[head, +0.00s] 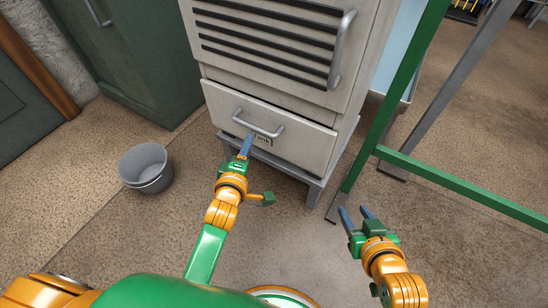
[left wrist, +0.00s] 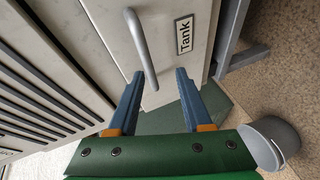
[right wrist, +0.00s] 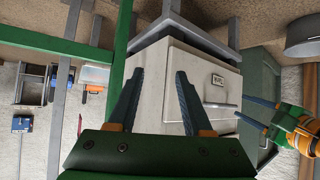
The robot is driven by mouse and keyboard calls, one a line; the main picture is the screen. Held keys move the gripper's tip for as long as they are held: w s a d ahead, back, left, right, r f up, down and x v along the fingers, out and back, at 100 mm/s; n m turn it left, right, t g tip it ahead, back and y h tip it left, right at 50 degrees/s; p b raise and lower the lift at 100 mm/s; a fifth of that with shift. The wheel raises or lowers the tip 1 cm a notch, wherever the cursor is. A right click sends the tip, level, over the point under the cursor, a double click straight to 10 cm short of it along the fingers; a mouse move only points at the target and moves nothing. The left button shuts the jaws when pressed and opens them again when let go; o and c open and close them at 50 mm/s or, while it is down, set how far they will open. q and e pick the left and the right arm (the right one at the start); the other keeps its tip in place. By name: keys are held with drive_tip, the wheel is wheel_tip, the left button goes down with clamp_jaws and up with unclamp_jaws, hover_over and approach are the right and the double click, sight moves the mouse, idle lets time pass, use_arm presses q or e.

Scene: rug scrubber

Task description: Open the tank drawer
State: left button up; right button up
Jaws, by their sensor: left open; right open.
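The tank drawer (head: 225,105) is the pale lower drawer of a grey cabinet, with a grey bar handle (head: 250,126) and a "Tank" label (head: 262,141). I cannot tell whether its front sits fully flush. My left gripper (head: 246,145) is open at the handle. In the left wrist view the handle (left wrist: 143,50) lies between the two fingers, which are apart; contact is not clear. My right gripper (head: 355,213) is open and empty, over the floor right of the cabinet. The right wrist view shows the drawer front and label (right wrist: 217,80) beyond its open fingers (right wrist: 160,75).
Above the drawer is a slatted panel (head: 270,35) with a vertical handle (head: 342,48). A grey bucket (head: 146,166) stands on the floor at the left. A green frame (head: 440,181) stands close on the right. A dark green cabinet (head: 135,50) is behind left. The floor before the drawer is clear.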

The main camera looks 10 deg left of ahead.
sight(253, 129)
use_arm(q)
drive_tip(key=shift+n+t, duration=0.4)
drive_tip(key=shift+n, duration=0.3)
drive_tip(key=w+b, duration=0.3)
drive_tip(key=w, duration=0.4)
drive_tip(key=shift+w+a, duration=0.1)
drive_tip(key=shift+w, duration=0.2)
clamp_jaws()
use_arm(e)
wheel_tip(253, 129, up, 21)
drive_tip(key=w+a+n+t+y, duration=0.1)
drive_tip(key=t+y, duration=0.3)
drive_tip(key=t, duration=0.8)
drive_tip(key=shift+a+t, duration=0.4)
drive_tip(key=shift+a, duration=0.35)
drive_tip(key=shift+f, duration=0.1)
